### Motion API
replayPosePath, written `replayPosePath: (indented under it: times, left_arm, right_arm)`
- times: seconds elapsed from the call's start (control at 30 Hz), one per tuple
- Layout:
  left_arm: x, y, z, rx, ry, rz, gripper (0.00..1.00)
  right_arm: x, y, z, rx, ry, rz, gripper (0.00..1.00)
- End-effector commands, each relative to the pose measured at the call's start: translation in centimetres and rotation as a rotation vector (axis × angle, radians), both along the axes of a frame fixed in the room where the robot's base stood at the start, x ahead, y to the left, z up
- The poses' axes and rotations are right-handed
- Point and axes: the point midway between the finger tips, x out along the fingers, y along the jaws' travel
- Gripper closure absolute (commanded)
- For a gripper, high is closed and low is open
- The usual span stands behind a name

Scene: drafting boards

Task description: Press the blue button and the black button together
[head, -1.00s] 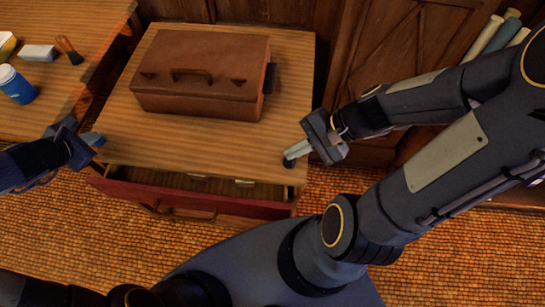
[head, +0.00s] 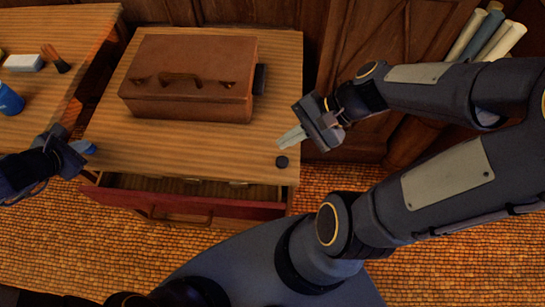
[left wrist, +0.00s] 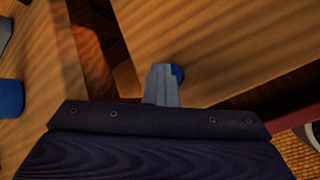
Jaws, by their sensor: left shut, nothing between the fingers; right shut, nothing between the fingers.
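The black button (head: 282,162) is a small round disc near the front right corner of the wooden cabinet top (head: 180,150). My right gripper (head: 291,138) is shut and empty, its fingertips apart from the black button, above and behind it. The blue button (head: 90,150) is at the front left corner of the same top, partly hidden by my left gripper (head: 78,146). In the left wrist view the blue button (left wrist: 179,74) shows just past the shut, empty fingertips (left wrist: 161,72). I cannot tell whether they touch it.
A brown leather case (head: 190,85) stands at the back of the top. A red-fronted drawer (head: 180,203) is pulled open below. A second desk (head: 60,50) at left holds a brush (head: 57,62), a white block (head: 24,63) and a blue cup (head: 8,100).

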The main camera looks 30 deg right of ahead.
Motion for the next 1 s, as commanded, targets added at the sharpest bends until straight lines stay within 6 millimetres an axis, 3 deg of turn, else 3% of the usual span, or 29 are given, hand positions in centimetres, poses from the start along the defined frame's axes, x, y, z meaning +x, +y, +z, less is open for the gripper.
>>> replayPosePath:
  times: [0.23, 0.67, 1.0]
  left_arm:
    - [0.0, 0.0, 1.6, 0.001, 0.001, 0.0, 1.0]
    - [0.0, 0.0, 1.9, 0.001, -0.001, 0.0, 1.0]
    - [0.0, 0.0, 5.2, 0.001, -0.001, 0.0, 1.0]
  right_arm:
    - [0.0, 0.0, 1.5, 0.0, 0.0, 0.0, 1.0]
    - [0.0, 0.0, 1.7, 0.0, 0.0, 0.0, 1.0]
    - [0.0, 0.0, 4.7, 0.0, 0.0, 0.0, 1.0]
